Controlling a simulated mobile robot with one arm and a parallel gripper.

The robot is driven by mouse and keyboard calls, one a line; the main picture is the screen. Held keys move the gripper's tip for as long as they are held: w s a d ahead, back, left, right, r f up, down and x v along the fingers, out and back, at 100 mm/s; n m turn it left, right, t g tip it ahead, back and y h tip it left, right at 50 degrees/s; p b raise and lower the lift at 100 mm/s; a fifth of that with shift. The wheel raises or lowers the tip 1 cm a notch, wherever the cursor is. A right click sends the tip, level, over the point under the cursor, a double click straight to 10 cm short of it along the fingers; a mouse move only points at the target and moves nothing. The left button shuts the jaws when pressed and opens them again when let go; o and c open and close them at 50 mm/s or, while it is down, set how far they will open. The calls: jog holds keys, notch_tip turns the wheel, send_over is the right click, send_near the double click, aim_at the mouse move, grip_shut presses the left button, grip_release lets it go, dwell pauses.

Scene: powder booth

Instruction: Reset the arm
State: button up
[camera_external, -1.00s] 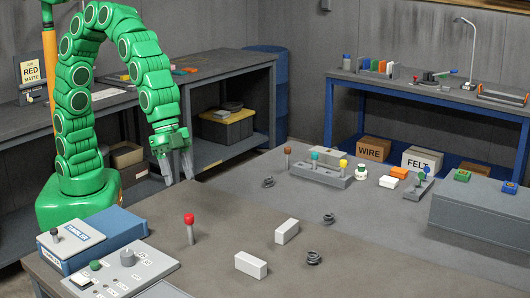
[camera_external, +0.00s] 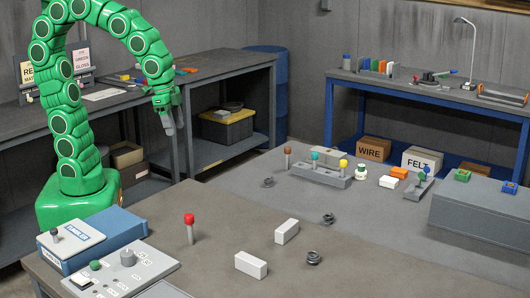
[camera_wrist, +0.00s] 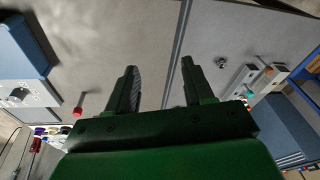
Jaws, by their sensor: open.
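My green arm curves up from its base at the left in the external view. My gripper (camera_external: 170,127) hangs with its fingers pointing down, in front of the back-left bench and above the gap behind the front table. In the wrist view my gripper (camera_wrist: 157,85) shows two dark fingers spread apart with nothing between them. It touches nothing that I can see.
The front table (camera_external: 215,265) holds a red-knobbed peg (camera_external: 189,220), two white blocks (camera_external: 251,264), dark coiled pieces (camera_external: 314,257) and a control panel (camera_external: 125,272). A grey rack (camera_external: 320,175) with coloured knobs and a grey box (camera_external: 480,210) stand farther right. The air around my gripper is clear.

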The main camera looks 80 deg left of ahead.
jog(key=s+a+f+n+g, duration=0.1)
jog(key=s+a, duration=0.3)
jog(key=s, duration=0.4)
jog(key=s+a+f+n+g, duration=0.1)
jog(key=s+a+n+g, duration=0.2)
jog(key=s, duration=0.6)
jog(key=a+n, duration=0.1)
jog(key=a, duration=0.1)
jog(key=shift+s+a+f+n, duration=0.25)
jog(key=shift+a+n, duration=0.05)
